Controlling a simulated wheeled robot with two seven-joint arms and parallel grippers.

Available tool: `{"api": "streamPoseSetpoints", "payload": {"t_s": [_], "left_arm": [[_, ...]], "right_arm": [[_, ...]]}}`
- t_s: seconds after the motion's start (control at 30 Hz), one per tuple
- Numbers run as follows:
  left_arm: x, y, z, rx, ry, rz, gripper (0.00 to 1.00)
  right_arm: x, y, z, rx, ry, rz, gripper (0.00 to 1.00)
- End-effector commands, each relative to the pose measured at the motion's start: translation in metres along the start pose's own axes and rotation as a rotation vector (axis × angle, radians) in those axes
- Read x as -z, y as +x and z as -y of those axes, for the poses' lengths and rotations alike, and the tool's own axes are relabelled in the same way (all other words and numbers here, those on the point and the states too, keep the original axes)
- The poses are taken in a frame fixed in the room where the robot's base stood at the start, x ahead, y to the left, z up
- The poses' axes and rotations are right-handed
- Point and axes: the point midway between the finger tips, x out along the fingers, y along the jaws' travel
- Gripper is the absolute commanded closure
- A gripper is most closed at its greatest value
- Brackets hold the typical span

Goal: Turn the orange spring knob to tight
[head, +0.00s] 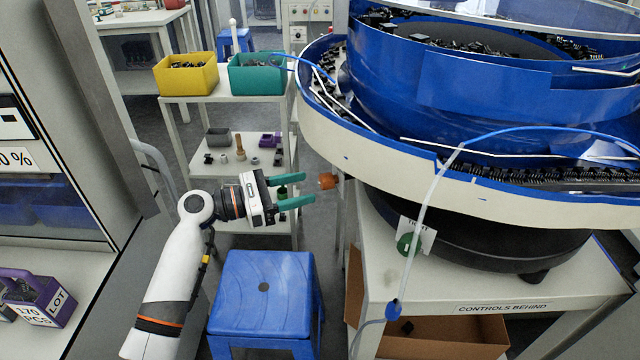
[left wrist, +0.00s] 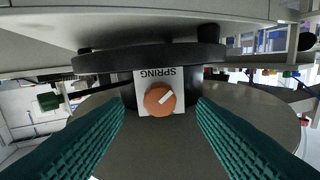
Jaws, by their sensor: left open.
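The orange spring knob (head: 328,181) sticks out at the left side of the bowl feeder, under its cream rim. In the left wrist view the knob (left wrist: 158,101) is round with a white line slanting to the upper right, on a white plate (left wrist: 141,82) lettered SPRING, upside down there. My left gripper (head: 308,187) is open, its teal fingers pointing at the knob from the left. In the left wrist view the fingertips (left wrist: 160,108) lie on either side of the knob, apart from it. My right gripper is not in view.
The blue bowl feeder (head: 480,90) fills the right, on a white table (head: 375,270). A green knob (head: 408,244) with a white tag sits lower on it, near a hanging clear tube. A blue stool (head: 264,290) stands below my left arm. A shelf cart (head: 215,100) stands behind.

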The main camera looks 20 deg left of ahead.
Motion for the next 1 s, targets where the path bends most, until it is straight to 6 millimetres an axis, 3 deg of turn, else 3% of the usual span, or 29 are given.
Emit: {"api": "streamPoseSetpoints", "payload": {"t_s": [0.1, 0.3, 0.67, 0.93, 1.0], "left_arm": [[0.0, 0.023, 0.0, -0.001, -0.001, -0.002, 0.48], [-0.001, 0.045, 0.0, 0.0, -0.001, -0.001, 0.48], [-0.001, 0.051, 0.0, 0.001, 0.0, 0.001, 0.48], [-0.001, 0.051, 0.0, 0.001, 0.0, 0.001, 0.89], [-0.001, 0.051, 0.0, 0.001, 0.0, 0.001, 0.93]], "right_arm": [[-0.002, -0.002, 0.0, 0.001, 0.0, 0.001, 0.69], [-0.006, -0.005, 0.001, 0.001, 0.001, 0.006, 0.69], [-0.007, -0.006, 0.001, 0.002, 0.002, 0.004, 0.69], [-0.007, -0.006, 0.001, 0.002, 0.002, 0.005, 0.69], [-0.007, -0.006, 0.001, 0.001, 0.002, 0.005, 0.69]]}}
